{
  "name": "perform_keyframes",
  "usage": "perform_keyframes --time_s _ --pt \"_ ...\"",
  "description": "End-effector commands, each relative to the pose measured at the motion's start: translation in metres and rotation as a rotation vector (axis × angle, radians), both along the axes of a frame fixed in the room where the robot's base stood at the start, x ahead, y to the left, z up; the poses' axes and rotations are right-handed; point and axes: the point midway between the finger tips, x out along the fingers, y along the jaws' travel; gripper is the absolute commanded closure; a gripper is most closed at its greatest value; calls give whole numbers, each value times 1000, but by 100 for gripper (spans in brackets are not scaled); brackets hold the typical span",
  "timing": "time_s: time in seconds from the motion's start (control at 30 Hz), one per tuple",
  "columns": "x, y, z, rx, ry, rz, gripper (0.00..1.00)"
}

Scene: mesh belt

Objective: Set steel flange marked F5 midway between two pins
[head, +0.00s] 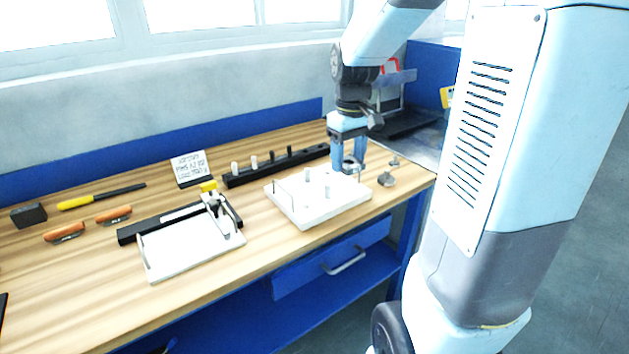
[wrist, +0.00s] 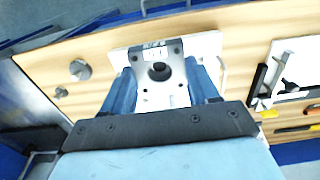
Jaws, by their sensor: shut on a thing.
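My gripper (head: 349,164) is over the back right part of a white plate (head: 300,214), fingers pointing down. In the wrist view the flange (wrist: 160,72), with a dark central hole, is between the fingers. I cannot read F5 on it. I cannot tell whether the flange touches the plate.
Two small grey metal parts (head: 386,180) (head: 394,161) lie right of the plate. A dark block with several pegs (head: 272,167) stands behind it. A white fixture (head: 190,246), a sign (head: 189,168) and orange-handled tools (head: 114,215) are to the left. The bench's front edge is close.

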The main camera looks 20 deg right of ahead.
Motion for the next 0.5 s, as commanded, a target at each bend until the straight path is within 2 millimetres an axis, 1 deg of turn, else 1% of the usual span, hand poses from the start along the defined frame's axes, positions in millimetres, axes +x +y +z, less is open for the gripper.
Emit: perform_keyframes --time_s 0.03,0.1,0.37,0.4,0.5 --pt "9 4 -5 0 2 3 84" --pt "21 8 -10 0 3 3 84" --pt "63 22 -30 1 3 3 84" --pt "69 25 -34 1 3 3 84" --pt "80 29 -49 2 5 2 84"
